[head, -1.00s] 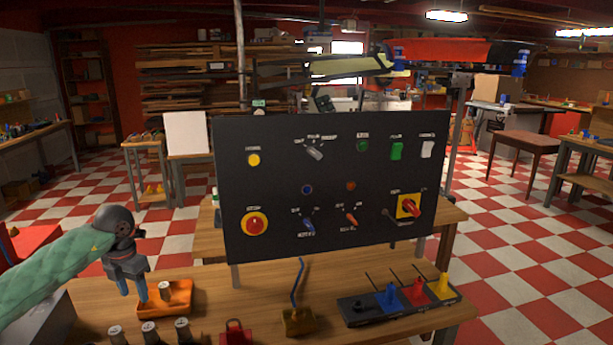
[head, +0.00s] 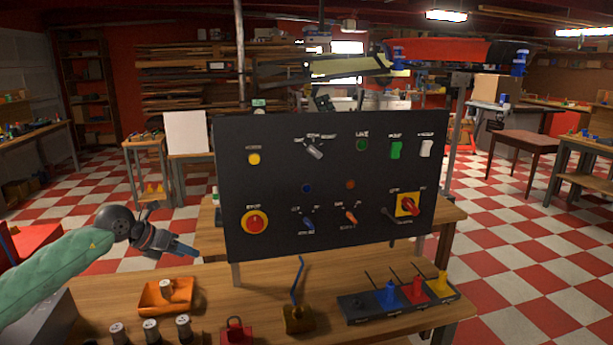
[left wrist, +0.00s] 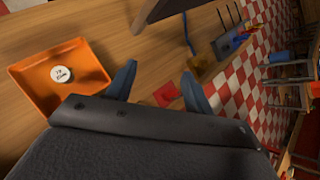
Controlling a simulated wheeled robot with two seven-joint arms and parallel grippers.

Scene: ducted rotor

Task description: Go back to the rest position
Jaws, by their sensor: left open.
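My left gripper (head: 188,250) is raised above the left part of the wooden table, in front of the black panel's lower left side, and points right. In the left wrist view its two blue fingers (left wrist: 158,82) stand apart with nothing between them. The orange tray (head: 152,301) lies on the table below it and holds one small capped jar (head: 166,288). The tray also shows in the left wrist view (left wrist: 36,90), with the jar's white lid (left wrist: 66,74) facing up. My right gripper is in neither view.
The black control panel (head: 330,175) stands upright on the wooden table (head: 225,288). Several jars (head: 151,330), a red padlock (head: 236,332), a yellow-brown block with a blue rod (head: 299,318) and a dark rack of coloured pieces (head: 371,307) line the front. Checkered floor lies beyond.

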